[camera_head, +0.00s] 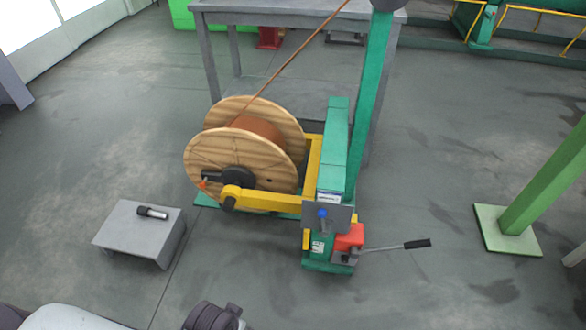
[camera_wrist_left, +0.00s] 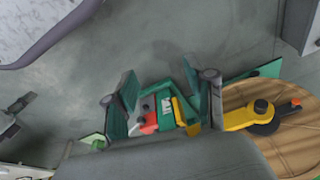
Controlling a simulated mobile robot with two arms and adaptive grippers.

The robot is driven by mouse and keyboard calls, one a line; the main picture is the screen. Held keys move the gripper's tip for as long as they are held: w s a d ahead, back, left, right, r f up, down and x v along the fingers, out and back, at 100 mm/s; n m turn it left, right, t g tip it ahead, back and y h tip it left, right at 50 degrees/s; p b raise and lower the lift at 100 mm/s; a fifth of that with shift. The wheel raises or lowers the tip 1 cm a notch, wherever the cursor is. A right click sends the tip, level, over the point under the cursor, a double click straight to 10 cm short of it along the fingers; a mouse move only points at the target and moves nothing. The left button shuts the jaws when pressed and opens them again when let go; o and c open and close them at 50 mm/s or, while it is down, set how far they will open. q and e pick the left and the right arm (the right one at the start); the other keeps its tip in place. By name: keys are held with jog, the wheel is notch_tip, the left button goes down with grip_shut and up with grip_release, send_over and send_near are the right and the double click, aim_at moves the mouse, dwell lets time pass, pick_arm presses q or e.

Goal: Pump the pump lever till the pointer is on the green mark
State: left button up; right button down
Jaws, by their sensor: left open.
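The red pump (camera_head: 349,238) is mounted low on the green stand of the reel. Its lever (camera_head: 390,247) reaches out to the right, nearly level, and ends in a black grip (camera_head: 417,243). The pump also shows between my fingers in the left wrist view (camera_wrist_left: 148,122). My left gripper (camera_wrist_left: 160,93) is open and empty, apart from the pump. In the head view only a dark part of my left arm shows at the bottom edge. I cannot make out the pointer or the green mark. My right gripper is not in view.
A wooden reel (camera_head: 231,150) of copper wire sits in a yellow frame left of the stand. A grey stool (camera_head: 128,225) holds a dark-handled tool (camera_head: 152,212). A green post (camera_head: 545,185) stands at the right. The floor between the lever and this post is clear.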

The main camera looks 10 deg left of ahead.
pick_arm(q)
jog(key=shift+f, duration=0.1)
jog(key=s+a+f+g+p, duration=0.1)
jog(key=s+f+p, duration=0.5)
jog(key=f, duration=0.6)
jog(key=s+a+f+p, duration=0.1)
jog(key=s+f, duration=0.2)
jog(key=s, duration=0.4)
jog(key=s+a+f+p, duration=0.1)
jog(key=s+f+p, duration=0.1)
jog(key=s, duration=0.5)
notch_tip(320, 180, up, 7)
jog(key=p, duration=0.7)
jog(key=shift+w+a+r+g, duration=0.15)
jog(key=shift+w+r+g, duration=0.1)
jog(key=shift+g, duration=0.15)
